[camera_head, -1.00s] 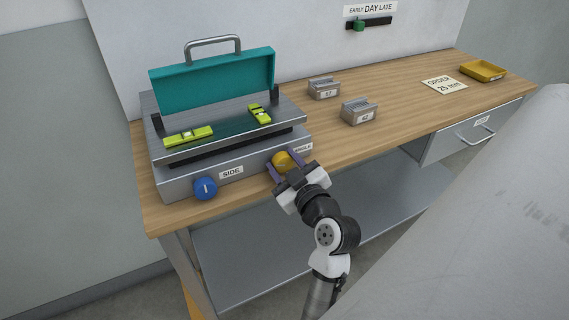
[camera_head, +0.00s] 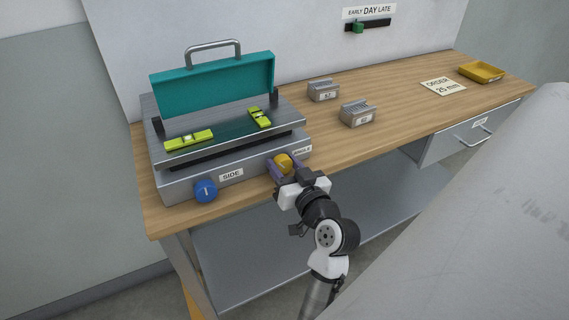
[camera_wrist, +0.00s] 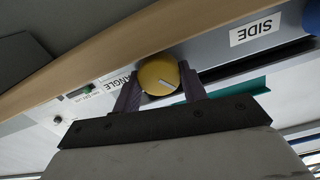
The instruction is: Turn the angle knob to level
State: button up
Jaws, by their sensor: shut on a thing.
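The yellow angle knob (camera_head: 283,162) is on the front of the grey machine (camera_head: 240,178), by the ANGLE label (camera_head: 302,150). In the wrist view the yellow knob (camera_wrist: 158,77) shows a pale slanted pointer line. My gripper (camera_head: 284,165) is shut on the knob, a purple finger on each side; it also shows in the wrist view (camera_wrist: 160,88). Two yellow-green spirit levels, one at the left (camera_head: 189,139) and one at the right (camera_head: 260,117), lie on the machine's top plate (camera_head: 222,138). Their bubbles are too small to read.
A blue knob (camera_head: 206,191) with a SIDE label (camera_head: 231,175) is to the left. The teal lid (camera_head: 212,84) is raised. Two grey blocks (camera_head: 323,91) (camera_head: 357,114), an order card (camera_head: 443,87) and a yellow tray (camera_head: 482,72) lie on the wooden bench, with free room between.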

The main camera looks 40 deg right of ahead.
jog(key=m+p, duration=0.2)
jog(key=m, duration=0.3)
jog(key=shift+d, duration=0.1)
jog(key=shift+f, duration=0.1)
dwell(0.3)
jog(key=o, duration=1)
jog(key=shift+s, duration=0.1)
